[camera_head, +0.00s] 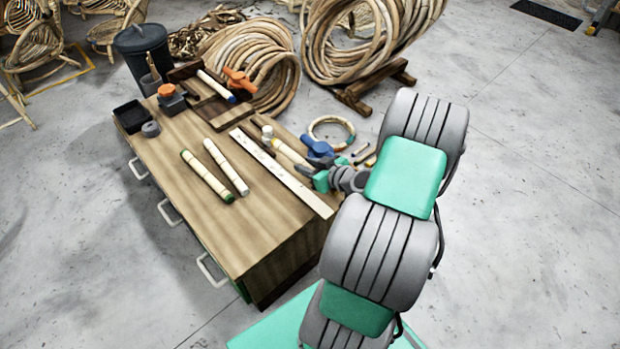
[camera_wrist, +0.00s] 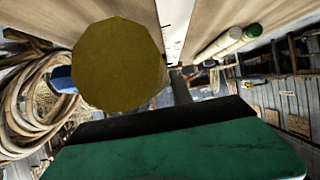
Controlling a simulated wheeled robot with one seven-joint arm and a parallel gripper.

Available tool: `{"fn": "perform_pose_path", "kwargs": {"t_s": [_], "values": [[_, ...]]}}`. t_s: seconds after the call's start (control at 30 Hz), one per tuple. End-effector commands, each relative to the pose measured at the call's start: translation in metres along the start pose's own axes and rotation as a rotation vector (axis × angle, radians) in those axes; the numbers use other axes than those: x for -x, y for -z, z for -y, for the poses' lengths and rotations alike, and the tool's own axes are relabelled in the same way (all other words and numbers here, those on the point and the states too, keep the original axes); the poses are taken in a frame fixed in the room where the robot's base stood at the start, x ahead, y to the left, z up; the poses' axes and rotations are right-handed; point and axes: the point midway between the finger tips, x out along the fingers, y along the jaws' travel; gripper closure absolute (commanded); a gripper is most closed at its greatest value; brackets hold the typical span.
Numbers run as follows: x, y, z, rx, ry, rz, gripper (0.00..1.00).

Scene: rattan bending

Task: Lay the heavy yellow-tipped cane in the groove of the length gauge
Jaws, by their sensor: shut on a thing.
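The heavy cane (camera_head: 291,153) is held at my gripper (camera_head: 307,170). In the wrist view its round, dull yellow end (camera_wrist: 118,65) fills the upper left and hides much of the jaws. My gripper is shut on it, over the bench's right side. A pale strip with marks (camera_head: 280,172) lies along the bench beside the cane; it also shows in the wrist view (camera_wrist: 174,25). A dark wooden rack (camera_head: 218,115) stands at the bench's far end with a blue-tipped cane (camera_head: 214,84) on it.
A green-tipped cane (camera_head: 207,177) and another pale cane (camera_head: 226,167) lie left of the strip. A blue tool (camera_head: 317,149) and a ring (camera_head: 331,131) lie near my gripper. A black tray (camera_head: 131,116) sits far left. The bench's near left top is clear.

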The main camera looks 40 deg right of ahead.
Motion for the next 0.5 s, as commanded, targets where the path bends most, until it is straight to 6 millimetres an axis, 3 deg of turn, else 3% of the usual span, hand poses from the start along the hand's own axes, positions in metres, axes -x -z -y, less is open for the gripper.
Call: {"fn": "perform_pose_path", "kwargs": {"t_s": [0.03, 0.2, 0.33, 0.5], "values": [[-0.005, -0.010, -0.006, 0.000, 0.000, -0.001, 1.00], [-0.012, -0.021, -0.019, 0.000, 0.000, -0.001, 1.00], [-0.023, -0.044, -0.018, -0.002, 0.002, 0.000, 1.00], [-0.024, -0.045, -0.018, 0.002, 0.000, -0.001, 1.00]]}}
